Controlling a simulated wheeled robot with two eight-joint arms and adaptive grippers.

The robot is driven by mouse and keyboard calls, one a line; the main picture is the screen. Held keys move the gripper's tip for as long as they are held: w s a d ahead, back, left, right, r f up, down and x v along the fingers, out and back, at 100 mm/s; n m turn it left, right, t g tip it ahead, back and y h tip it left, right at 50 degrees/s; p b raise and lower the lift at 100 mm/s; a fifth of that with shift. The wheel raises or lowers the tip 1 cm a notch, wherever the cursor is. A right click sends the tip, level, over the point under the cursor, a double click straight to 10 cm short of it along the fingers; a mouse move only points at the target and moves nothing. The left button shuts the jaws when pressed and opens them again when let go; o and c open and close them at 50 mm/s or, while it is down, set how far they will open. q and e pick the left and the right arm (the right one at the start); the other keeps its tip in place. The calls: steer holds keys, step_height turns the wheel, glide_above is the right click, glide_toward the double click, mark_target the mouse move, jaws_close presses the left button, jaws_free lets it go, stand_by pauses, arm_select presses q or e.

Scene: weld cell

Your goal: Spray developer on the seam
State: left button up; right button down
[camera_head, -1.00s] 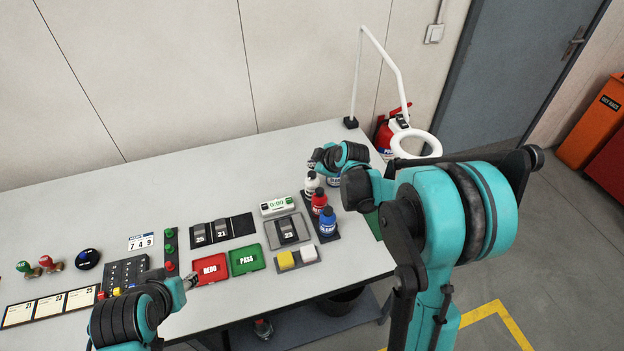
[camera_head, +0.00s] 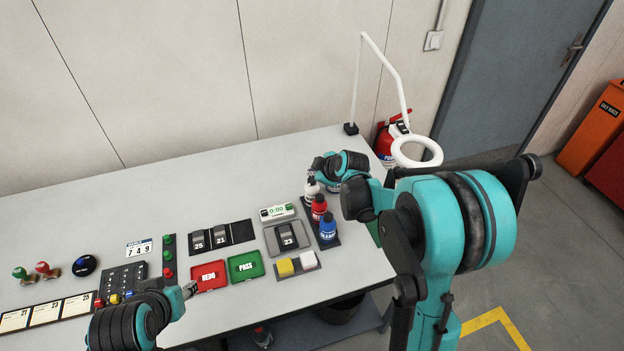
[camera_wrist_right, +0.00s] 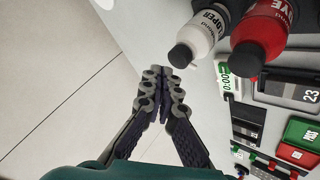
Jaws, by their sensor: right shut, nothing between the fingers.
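The white developer bottle (camera_head: 311,190) with a black cap stands at the back of a row of bottles on the table's right. It shows large at the top of the right wrist view (camera_wrist_right: 203,38). My right gripper (camera_wrist_right: 163,92) is shut and empty, its fingertips just beside the cap and apart from it. In the head view my right wrist hides its fingers. The weld plate marked 23 (camera_head: 287,234) lies on a grey tray (camera_head: 273,246); its seam is too small to make out. My left gripper (camera_head: 189,290) is by the red REDO tray, its fingers too small to read.
A red bottle (camera_head: 319,208) and a blue bottle (camera_head: 328,229) stand close in front of the developer. A timer (camera_head: 278,212), plates 25 and 21 in a black rack (camera_head: 240,231), a green PASS tray (camera_head: 246,266) and sponges (camera_head: 285,267) surround the grey tray. A magnifier lamp (camera_head: 417,152) stands behind.

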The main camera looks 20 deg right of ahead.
mark_target(313, 181)
steer(key=shift+f, duration=0.1)
stand_by(0.5)
steer(key=shift+f+b, duration=0.35)
steer(key=shift+b, duration=0.1)
steer(key=shift+f+b, duration=0.45)
stand_by(0.5)
steer(key=shift+r, duration=0.1)
steer(key=shift+r+p, duration=0.7)
steer(key=shift+r, duration=0.1)
steer(key=shift+r, duration=0.1)
steer(key=shift+r+p, duration=1.8)
steer(key=shift+r, duration=0.65)
